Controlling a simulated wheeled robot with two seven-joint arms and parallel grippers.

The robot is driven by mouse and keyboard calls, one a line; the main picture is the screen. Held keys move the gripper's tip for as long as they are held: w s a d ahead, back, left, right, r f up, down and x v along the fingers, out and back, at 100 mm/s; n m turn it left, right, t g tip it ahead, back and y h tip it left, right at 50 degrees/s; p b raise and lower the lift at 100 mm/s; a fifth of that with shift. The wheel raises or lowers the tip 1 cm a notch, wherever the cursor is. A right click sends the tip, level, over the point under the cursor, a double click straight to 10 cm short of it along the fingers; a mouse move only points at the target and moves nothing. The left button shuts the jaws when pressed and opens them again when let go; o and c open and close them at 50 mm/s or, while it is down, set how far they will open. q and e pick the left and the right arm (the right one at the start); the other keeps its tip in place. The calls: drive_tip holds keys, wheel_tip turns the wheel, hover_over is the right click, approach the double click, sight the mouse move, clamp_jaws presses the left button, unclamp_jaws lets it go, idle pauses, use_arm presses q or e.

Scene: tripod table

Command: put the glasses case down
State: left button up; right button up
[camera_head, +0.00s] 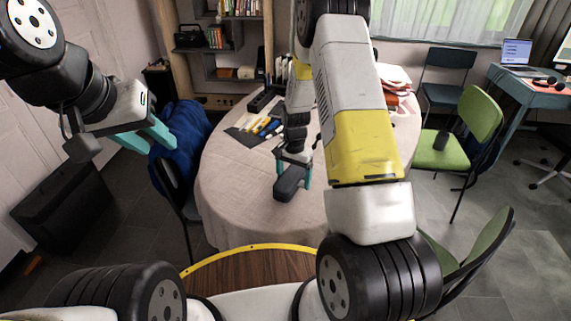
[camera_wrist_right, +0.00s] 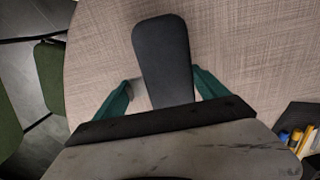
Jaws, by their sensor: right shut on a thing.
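The glasses case (camera_head: 289,184) is dark grey, long and rounded at the end. My right gripper (camera_head: 293,170) is shut on it, over the near part of the round table (camera_head: 228,205) with its beige cloth. In the right wrist view the case (camera_wrist_right: 163,50) lies between the two teal fingers of the right gripper (camera_wrist_right: 162,92), its rounded end pointing away over the cloth. I cannot tell whether the case touches the cloth. My left gripper (camera_head: 160,138) is empty, its teal fingers apart, left of the table above a chair with a blue cloth.
A dark mat with pens and tools (camera_head: 258,128) lies on the table behind the case. Papers (camera_head: 397,80) lie at the far right side, partly behind my arm. The cloth left and in front of the case is clear. Green chairs (camera_head: 466,135) stand at the right.

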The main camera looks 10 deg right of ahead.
drive_tip(key=shift+f, duration=0.55)
drive_tip(key=shift+f, duration=0.1)
drive_tip(key=o, duration=1.5)
